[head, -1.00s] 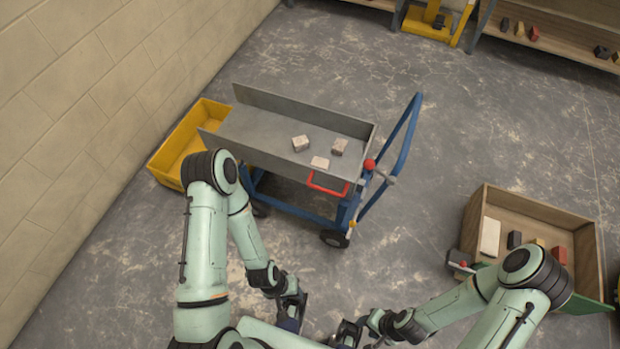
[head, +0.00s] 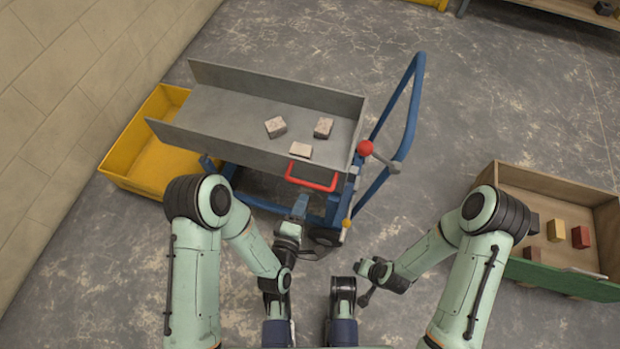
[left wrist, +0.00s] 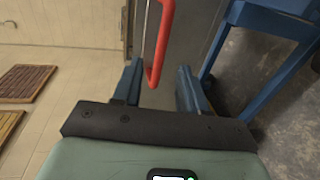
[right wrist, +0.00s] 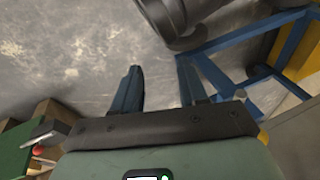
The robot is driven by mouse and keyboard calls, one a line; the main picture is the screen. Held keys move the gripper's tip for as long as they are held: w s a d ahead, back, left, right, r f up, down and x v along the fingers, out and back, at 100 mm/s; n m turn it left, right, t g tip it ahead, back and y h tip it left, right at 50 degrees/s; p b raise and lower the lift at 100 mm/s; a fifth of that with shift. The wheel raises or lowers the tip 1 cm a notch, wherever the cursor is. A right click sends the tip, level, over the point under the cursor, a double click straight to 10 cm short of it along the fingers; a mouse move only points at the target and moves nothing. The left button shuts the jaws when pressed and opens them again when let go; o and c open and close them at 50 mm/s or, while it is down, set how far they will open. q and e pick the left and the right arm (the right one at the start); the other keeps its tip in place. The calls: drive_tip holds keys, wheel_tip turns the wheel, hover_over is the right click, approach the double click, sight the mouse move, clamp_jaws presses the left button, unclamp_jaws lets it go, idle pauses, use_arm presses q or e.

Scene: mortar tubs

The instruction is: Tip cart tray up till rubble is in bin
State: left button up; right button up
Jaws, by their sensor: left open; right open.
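The cart's grey tray (head: 225,118) lies level on a blue frame, with three rubble pieces (head: 276,127) towards its right end. The yellow bin (head: 135,160) stands on the floor at the tray's left end and looks empty where visible. A red handle (head: 312,186) is on the tray's near side. My left gripper (head: 302,203) is open just below and in front of this handle. In the left wrist view the red handle (left wrist: 165,45) shows ahead, between the fingers, not gripped. My right gripper (head: 366,292) is open and empty above the floor; its fingers show in the right wrist view (right wrist: 160,78).
A red-knobbed lever (head: 366,149) and the cart's blue push handle (head: 411,105) are at the tray's right end. A wooden crate (head: 560,190) with several blocks stands at the right. A block wall (head: 60,60) runs along the left. The floor between cart and crate is clear.

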use_arm(q)
drive_tip(key=b+x, duration=0.1)
drive_tip(key=x, duration=0.9)
drive_tip(key=shift+w+b, duration=0.3)
drive_tip(key=shift+b, duration=0.1)
use_arm(e)
drive_tip(key=f, duration=0.1)
drive_tip(key=s+f, duration=0.1)
drive_tip(key=d+f, duration=0.1)
drive_tip(key=shift+s+f+g, duration=0.15)
drive_tip(key=shift+s+g, duration=0.1)
drive_tip(key=shift+g, duration=0.15)
use_arm(q)
drive_tip(key=shift+f, duration=0.1)
clamp_jaws()
